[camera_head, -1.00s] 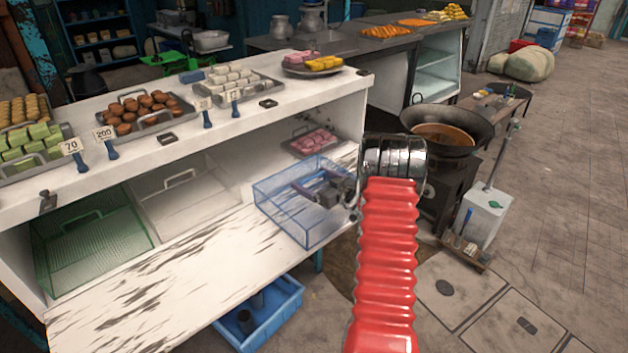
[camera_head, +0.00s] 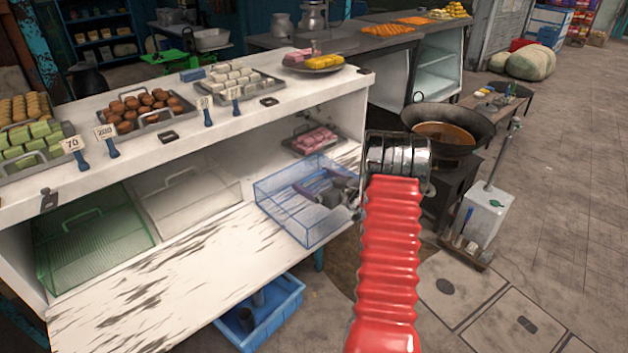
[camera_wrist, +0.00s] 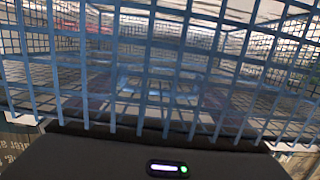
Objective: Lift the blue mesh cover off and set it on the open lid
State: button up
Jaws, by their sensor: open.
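The blue mesh cover (camera_head: 283,226) is a see-through box at the right end of the lower level of the white counter. It rests upright across the shelf and the scuffed white open lid (camera_head: 150,300), which lies flat along the front. My gripper (camera_head: 318,186) is at the cover's right part, seen through or against its mesh; the jaws are open. I cannot tell whether a finger touches it. In the wrist view the blue mesh (camera_wrist: 170,70) fills the picture very close to the camera, and the fingertips do not show.
A tray of pink blocks (camera_head: 313,141) is behind the cover. A green mesh cover (camera_head: 90,235) and a pale one (camera_head: 190,205) stand to the left. The counter top (camera_head: 215,125) overhangs the shelf. The lid's left and middle are clear. A blue crate (camera_head: 275,312) is below.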

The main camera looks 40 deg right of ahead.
jog(key=s, duration=0.4)
jog(key=s+r, duration=0.1)
jog(key=s, duration=0.7)
jog(key=shift+s+d+r, duration=0.2)
jog(key=shift+s+r, duration=0.2)
jog(key=w+a+r+n+g+y, duration=0.1)
jog(key=a+r+g+y, duration=0.3)
jog(key=a, duration=0.8)
jog(key=w+a+r+n+g+y, duration=0.1)
jog(key=w+a+r+y, duration=0.15)
jog(key=a+r, duration=0.6)
jog(key=s+a+g, duration=0.3)
jog(key=s+a, duration=0.1)
jog(key=a, duration=0.5)
jog(key=s+a+g, duration=0.2)
jog(key=s+a, duration=0.1)
jog(key=a, duration=0.5)
jog(key=s+a+r+m+h, duration=0.1)
jog(key=s+a+r+h, duration=0.2)
jog(key=s, duration=0.6)
jog(key=s+a+r+m+h, duration=0.1)
jog(key=s+a+r+h, duration=0.2)
jog(key=s, duration=0.6)
jog(key=shift+a+g+h, duration=0.3)
jog(key=shift+a+h, duration=0.05)
jog(key=shift+h, duration=0.2)
